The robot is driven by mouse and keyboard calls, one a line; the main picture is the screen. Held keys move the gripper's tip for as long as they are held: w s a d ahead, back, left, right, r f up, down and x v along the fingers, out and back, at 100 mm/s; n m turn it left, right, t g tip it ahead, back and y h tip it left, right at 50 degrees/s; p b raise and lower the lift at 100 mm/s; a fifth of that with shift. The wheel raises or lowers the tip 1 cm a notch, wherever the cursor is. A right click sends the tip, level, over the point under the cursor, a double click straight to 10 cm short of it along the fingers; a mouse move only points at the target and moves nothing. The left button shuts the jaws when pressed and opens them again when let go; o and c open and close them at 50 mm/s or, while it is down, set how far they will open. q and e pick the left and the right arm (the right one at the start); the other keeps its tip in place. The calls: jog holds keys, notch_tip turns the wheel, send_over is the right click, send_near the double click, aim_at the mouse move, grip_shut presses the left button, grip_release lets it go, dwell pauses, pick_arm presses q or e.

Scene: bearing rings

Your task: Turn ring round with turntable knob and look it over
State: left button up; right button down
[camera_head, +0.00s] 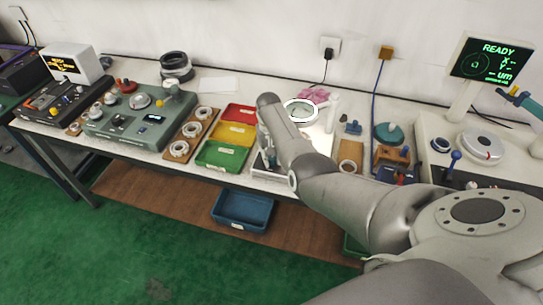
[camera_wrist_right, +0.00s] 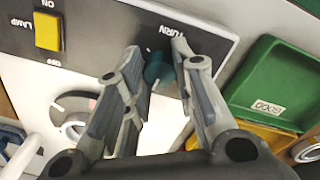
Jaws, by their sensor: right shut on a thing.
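In the right wrist view, the teal turntable knob (camera_wrist_right: 158,70) stands on a dark panel marked TURN. The fingers of my right gripper (camera_wrist_right: 160,52) are on either side of it and shut on it. A pale grey ring (camera_wrist_right: 66,118) lies on the white surface left of the fingers, partly hidden by the left finger. In the head view, my right arm reaches over the inspection station, and its gripper (camera_head: 269,160) is low at the station's front, mostly hidden by the arm. A round magnifier (camera_head: 301,111) stands behind it. My left gripper is not in view.
A yellow lamp switch (camera_wrist_right: 47,32) is on the same panel. Green (camera_head: 222,155), yellow (camera_head: 231,134) and red (camera_head: 240,113) bins stand left of the station. A wooden tray (camera_head: 180,149) holds several rings. A screen (camera_head: 492,60) reads READY.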

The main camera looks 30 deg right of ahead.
aim_at(270, 158)
jog(key=shift+m, duration=2.5)
jog(key=c, duration=1.2)
grip_release()
jog(key=shift+r, duration=0.15)
jog(key=r, duration=1.1)
jog(key=shift+w+a+r, duration=0.2)
jog(key=shift+r, duration=0.15)
